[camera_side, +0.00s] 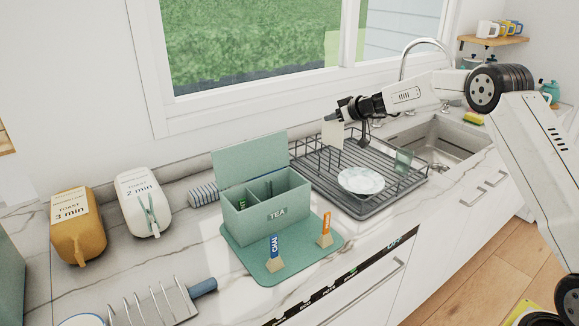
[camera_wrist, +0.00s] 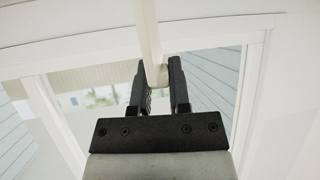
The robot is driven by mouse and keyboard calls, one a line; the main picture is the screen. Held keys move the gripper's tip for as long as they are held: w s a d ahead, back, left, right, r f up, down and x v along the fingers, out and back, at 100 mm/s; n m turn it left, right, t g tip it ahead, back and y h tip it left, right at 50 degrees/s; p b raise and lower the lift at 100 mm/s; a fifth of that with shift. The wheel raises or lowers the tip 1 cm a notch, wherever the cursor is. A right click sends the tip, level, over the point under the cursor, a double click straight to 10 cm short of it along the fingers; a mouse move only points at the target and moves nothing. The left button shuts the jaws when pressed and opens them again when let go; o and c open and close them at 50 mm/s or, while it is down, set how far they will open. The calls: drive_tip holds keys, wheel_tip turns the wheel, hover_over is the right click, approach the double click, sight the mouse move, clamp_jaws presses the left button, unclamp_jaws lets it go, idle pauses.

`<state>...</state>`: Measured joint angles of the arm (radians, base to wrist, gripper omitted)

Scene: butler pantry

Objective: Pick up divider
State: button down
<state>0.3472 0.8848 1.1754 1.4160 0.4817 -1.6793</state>
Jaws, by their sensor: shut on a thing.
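My gripper (camera_side: 344,112) is raised above the left back part of the dish rack, in front of the window. It is shut on a thin, flat, cream divider (camera_side: 332,134), which hangs below the fingertips, clear of the rack. In the wrist view, the divider (camera_wrist: 153,45) appears as a narrow pale strip between the two black fingers (camera_wrist: 160,75). A green tea box (camera_side: 268,208) stands open to the left, its lid up. Its inside has compartments, with a few small items in them; the bottoms are hidden.
A green mat (camera_side: 292,262) carries two small clips with CHAI and orange tags. The sink is right.

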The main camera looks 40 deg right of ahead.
drive_tip(key=s+a+r, duration=0.1)
drive_tip(key=s+r, duration=0.2)
drive_tip(key=s, duration=0.4)
drive_tip(key=shift+s+a+r, duration=0.2)
drive_tip(key=shift+s+r, duration=0.05)
drive_tip(key=shift+s, duration=0.05)
idle(0.6)
drive_tip(key=s+a+f+n+y, duration=0.1)
drive_tip(key=s+a, duration=1.4)
drive_tip(key=s, duration=0.1)
drive_tip(key=shift+s+f, duration=0.15)
drive_tip(key=shift+s, duration=0.25)
drive_tip(key=shift+a+r, duration=0.1)
drive_tip(key=shift+r, duration=0.1)
